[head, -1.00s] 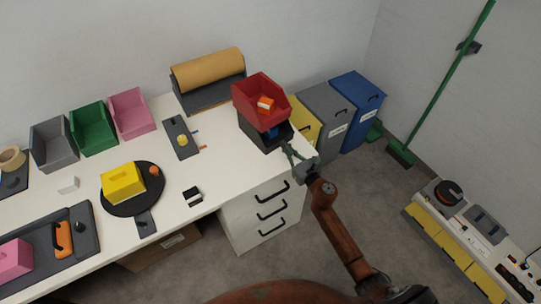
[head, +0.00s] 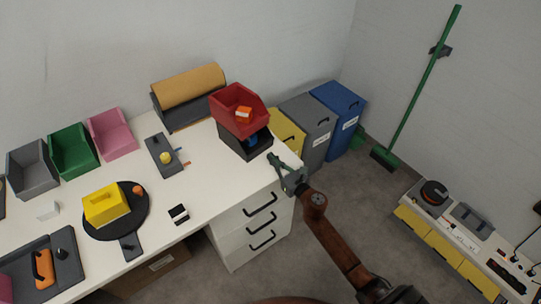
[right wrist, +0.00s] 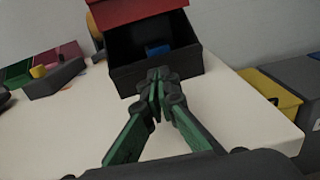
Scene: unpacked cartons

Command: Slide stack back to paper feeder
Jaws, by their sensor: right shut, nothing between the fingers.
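The stack is a red bin (head: 232,121) on top of a dark bin (head: 238,143), near the desk's right end. An orange item (head: 243,112) lies in the red bin and a blue item (right wrist: 158,50) in the dark bin. The paper feeder, a brown paper roll (head: 188,86) on a dark grey base (head: 193,110), stands behind and left of the stack. My right gripper (head: 272,158) is shut and empty at the dark bin's front. In the right wrist view its fingertips (right wrist: 158,78) overlap the bin's front; contact cannot be told. My left gripper is not in view.
Yellow (head: 289,127), grey (head: 307,122) and blue (head: 338,108) bins stand beyond the desk's right end. A dark board with a yellow knob (head: 164,157) lies left of the stack. The white desk (head: 215,175) is bare in front of it.

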